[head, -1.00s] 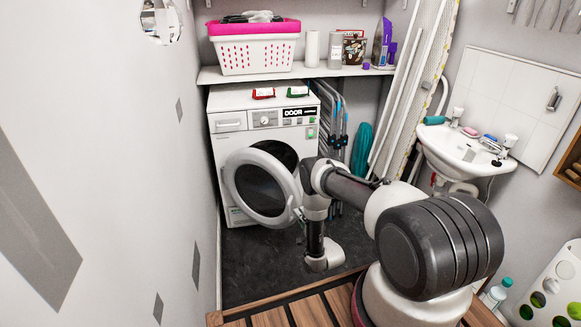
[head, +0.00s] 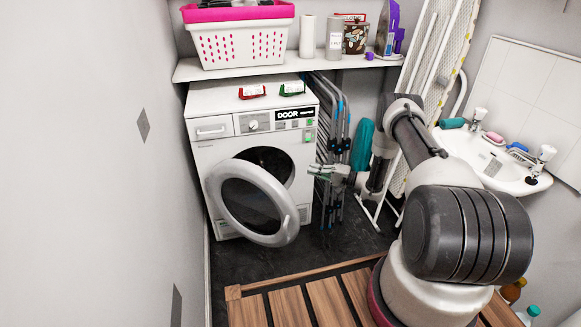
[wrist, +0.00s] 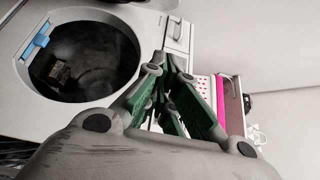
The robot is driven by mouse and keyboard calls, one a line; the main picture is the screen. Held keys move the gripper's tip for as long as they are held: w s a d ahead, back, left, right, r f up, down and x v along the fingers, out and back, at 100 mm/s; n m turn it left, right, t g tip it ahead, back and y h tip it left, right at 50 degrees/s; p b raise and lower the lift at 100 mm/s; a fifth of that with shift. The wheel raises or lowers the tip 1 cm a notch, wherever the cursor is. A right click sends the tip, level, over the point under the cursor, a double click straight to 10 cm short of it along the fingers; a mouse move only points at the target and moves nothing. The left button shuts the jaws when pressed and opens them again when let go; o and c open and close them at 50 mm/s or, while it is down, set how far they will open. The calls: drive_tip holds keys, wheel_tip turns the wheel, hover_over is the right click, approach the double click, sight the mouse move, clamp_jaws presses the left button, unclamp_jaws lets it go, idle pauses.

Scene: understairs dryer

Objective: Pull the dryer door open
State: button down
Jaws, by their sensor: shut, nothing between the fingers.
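The white dryer (head: 210,157) stands against the back wall under a shelf. Its round door (head: 215,190) hangs open, swung out toward the head camera, with its handle (head: 287,220) at the right edge. Part of the dark drum opening shows behind it. My gripper (head: 317,171) is shut and empty. It is to the right of the door and apart from it, near the dryer's right front side. In the wrist view, my green fingers (wrist: 168,68) are together, beside the open round drum mouth (wrist: 85,55) with a blue part (wrist: 38,40) on its rim.
A folded clothes rack (head: 340,130) and teal item (head: 362,145) stand right of the dryer. A sink (head: 470,155) is on the right wall and a plain wall (head: 90,130) on the left. Dark floor (head: 245,262) lies before the dryer, then wooden slats (head: 295,305).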

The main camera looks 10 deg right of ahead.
drive_tip(key=a+f+g, duration=0.1)
drive_tip(key=a, duration=1.1)
drive_tip(key=shift+w+a+n+y, duration=0.3)
drive_tip(key=shift+w+a, duration=0.1)
